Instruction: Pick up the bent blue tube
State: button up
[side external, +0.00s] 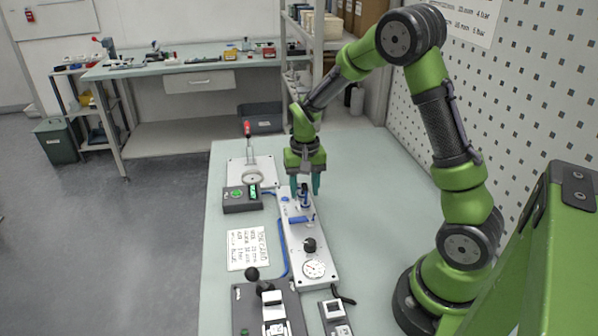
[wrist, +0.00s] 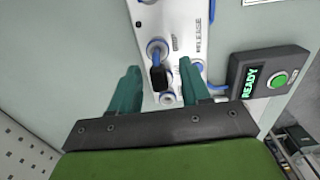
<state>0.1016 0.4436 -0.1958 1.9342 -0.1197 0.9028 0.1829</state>
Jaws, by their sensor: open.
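My gripper (side external: 305,191) is open, pointing down over the far part of the white fixture plate (side external: 322,284). In the wrist view my gripper (wrist: 159,68) has its teal fingers apart on either side of an upright fitting (wrist: 158,78) with a black top and a blue ring (wrist: 157,47). No gap is seen closed on it. A thin bent blue tube (side external: 285,262) runs along the plate's left edge in the side view. A curved blue piece (wrist: 203,78) shows right of the fingers in the wrist view; I cannot tell if it is the same tube.
A black box with a green button (side external: 240,198) stands left of the plate; in the wrist view it reads READY (wrist: 268,75). A round gauge (side external: 314,269), a black knob (side external: 310,245) and a written card (side external: 247,249) are nearer. The table's right side is clear.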

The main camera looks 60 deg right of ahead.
grip_shut()
jog(key=shift+r, duration=0.15)
dwell(0.4)
